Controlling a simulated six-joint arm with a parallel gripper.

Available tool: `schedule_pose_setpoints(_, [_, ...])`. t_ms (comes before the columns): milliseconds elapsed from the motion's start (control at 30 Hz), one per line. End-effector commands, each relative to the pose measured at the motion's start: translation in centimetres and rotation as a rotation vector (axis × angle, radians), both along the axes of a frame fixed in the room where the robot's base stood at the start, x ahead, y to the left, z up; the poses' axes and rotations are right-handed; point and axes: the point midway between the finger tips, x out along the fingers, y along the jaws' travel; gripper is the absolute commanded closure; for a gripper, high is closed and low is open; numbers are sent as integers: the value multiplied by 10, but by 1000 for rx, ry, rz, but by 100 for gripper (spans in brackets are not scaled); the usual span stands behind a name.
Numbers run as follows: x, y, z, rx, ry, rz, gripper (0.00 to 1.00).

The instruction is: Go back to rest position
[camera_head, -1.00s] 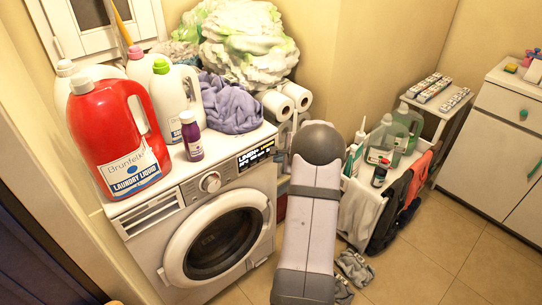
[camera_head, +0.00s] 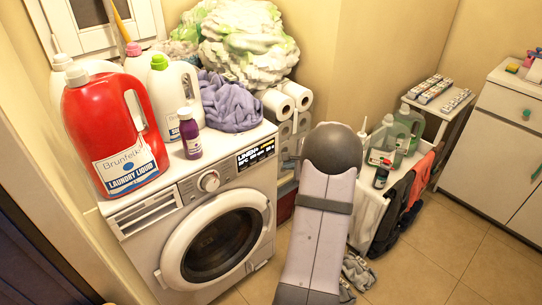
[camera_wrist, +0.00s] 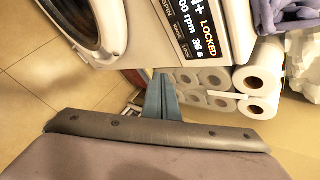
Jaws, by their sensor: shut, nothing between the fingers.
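My gripper (camera_wrist: 162,96) shows in the wrist view as two blue-grey fingers pressed together, shut and empty. It points toward the gap beside the washing machine, near stacked paper rolls (camera_wrist: 207,76). In the head view my arm rises at the middle, in front of the washer's right side, and my gripper is hidden there. The washing machine (camera_head: 222,185) stands at the left with its round door closed. Its display shows the word LOCKED in the wrist view (camera_wrist: 186,27).
On the washer stand a red laundry bottle (camera_head: 110,130), white bottles (camera_head: 174,95), a purple bottle (camera_head: 190,135) and a purple cloth (camera_head: 230,102). A white rack (camera_head: 369,212) with bottles and hanging cloths stands right of my arm. A drawer cabinet (camera_head: 493,150) is far right.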

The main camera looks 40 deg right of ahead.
Motion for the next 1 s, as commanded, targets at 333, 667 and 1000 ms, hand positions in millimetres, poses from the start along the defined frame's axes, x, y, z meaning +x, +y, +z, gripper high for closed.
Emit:
schedule_pose_setpoints(333, [0, 0, 0, 0, 0, 0, 100])
schedule_pose_setpoints(667, [0, 0, 0, -3, 1, 3, 100])
schedule_pose_setpoints(1000, [-35, 49, -43, -74, 171, 322, 100])
